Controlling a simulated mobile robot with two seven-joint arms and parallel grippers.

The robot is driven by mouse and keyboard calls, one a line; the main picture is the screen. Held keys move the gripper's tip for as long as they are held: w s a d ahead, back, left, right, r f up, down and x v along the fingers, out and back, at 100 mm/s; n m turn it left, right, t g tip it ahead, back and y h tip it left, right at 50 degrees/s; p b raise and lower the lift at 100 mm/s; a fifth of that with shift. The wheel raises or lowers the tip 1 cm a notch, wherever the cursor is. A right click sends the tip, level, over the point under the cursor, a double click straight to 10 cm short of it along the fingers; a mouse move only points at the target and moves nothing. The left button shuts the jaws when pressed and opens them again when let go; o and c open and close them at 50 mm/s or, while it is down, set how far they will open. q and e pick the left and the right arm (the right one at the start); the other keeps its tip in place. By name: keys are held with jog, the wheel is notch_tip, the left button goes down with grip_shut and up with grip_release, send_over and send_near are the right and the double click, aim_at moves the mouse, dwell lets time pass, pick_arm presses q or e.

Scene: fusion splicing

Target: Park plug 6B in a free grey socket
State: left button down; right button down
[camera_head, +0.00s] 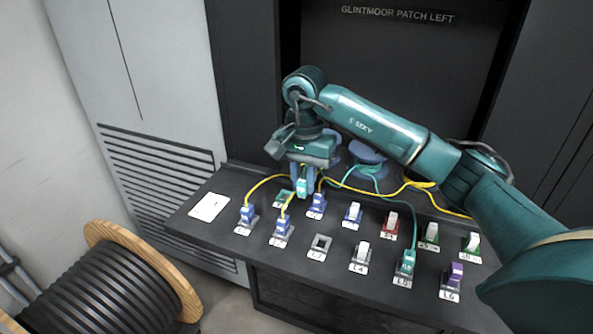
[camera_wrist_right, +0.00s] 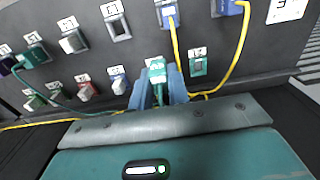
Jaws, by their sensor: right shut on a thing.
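My right gripper (camera_head: 302,184) is shut on a teal plug (camera_head: 302,188), held above the back row of the dark panel. The plug also shows between the blue fingers in the wrist view (camera_wrist_right: 157,72), with a teal cable. Its marking is too small to read. A grey socket (camera_head: 320,245) labelled L3 is empty in the front row; it also shows in the wrist view (camera_wrist_right: 118,28). L4 (camera_head: 361,252) holds a white cap. An empty teal socket (camera_head: 284,198) lies beside the held plug at the left end of the back row. My left gripper is out of view.
Front-row neighbours hold blue plugs (camera_head: 247,214), a teal plug (camera_head: 407,262) and a purple plug (camera_head: 455,274). White caps fill red (camera_head: 391,222) and green sockets at the back right. Yellow cables (camera_head: 265,183) loop near the gripper. A white card (camera_head: 209,207) lies left.

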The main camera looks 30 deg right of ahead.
jog(key=s, duration=0.2)
jog(key=s+f, duration=0.1)
jog(key=s, duration=0.2)
jog(key=s+f, duration=0.1)
jog(key=s, duration=0.2)
jog(key=shift+b, duration=0.35)
notch_tip(320, 180, down, 3)
jog(key=b, duration=0.3)
jog(key=shift+w+f, duration=0.1)
jog(key=shift+f+b, duration=0.5)
jog(key=shift+b, duration=0.1)
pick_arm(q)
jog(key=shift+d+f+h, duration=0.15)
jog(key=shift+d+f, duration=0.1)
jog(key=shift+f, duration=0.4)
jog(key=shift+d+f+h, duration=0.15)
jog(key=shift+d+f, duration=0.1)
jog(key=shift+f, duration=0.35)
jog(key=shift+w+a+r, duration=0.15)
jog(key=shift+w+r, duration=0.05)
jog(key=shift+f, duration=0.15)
